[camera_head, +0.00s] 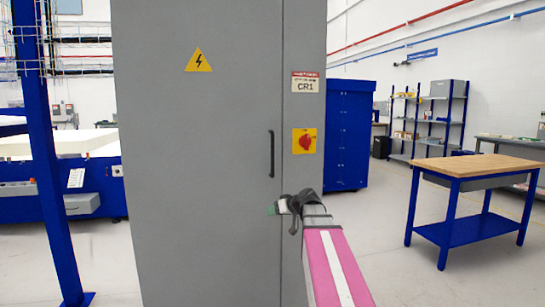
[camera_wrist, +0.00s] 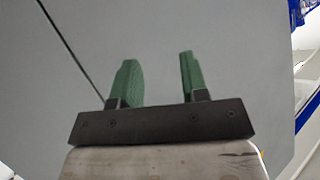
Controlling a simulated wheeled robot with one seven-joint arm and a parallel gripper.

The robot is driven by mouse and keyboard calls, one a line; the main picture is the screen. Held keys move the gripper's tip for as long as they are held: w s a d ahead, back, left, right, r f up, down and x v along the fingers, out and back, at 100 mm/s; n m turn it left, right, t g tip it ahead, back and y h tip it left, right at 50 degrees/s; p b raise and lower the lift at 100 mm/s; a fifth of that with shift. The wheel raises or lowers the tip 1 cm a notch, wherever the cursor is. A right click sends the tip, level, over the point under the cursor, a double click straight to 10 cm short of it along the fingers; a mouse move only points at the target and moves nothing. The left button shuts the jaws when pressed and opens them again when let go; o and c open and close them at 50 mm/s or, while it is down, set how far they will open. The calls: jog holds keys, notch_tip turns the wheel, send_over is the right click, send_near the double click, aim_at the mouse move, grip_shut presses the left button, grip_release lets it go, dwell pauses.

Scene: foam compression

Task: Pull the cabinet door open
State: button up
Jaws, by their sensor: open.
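The grey cabinet door (camera_head: 200,160) stands straight ahead in the head view and looks shut. Its black vertical bar handle (camera_head: 271,154) is near the door's right edge. My gripper (camera_head: 276,208) is in front of the cabinet, a little below the handle in the picture. In the wrist view my gripper (camera_wrist: 158,80) shows two green fingers set wide apart with nothing between them. Behind them is plain grey cabinet surface (camera_wrist: 150,25), with a dark seam (camera_wrist: 75,50) at the left. The handle does not show in the wrist view.
The fixed panel right of the door bears a red and yellow switch (camera_head: 305,141) and a CR1 label (camera_head: 305,83). A blue cabinet (camera_head: 348,135) stands behind. A wood-topped workbench (camera_head: 490,168) stands at right. A blue post (camera_head: 45,150) is at left. Floor between cabinet and workbench is clear.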

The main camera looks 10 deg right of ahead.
jog(key=w+d+r+n+t+y, duration=0.1)
jog(key=d+r+t, duration=0.25)
jog(key=r, duration=0.75)
jog(key=w+d+r+n+t+y, duration=0.15)
jog(key=d+r, duration=0.25)
jog(key=r, duration=0.6)
jog(key=x, duration=1)
jog(key=shift+w+r, duration=0.15)
jog(key=shift+w, duration=0.25)
grip_shut()
jog(key=shift+s+a, duration=0.1)
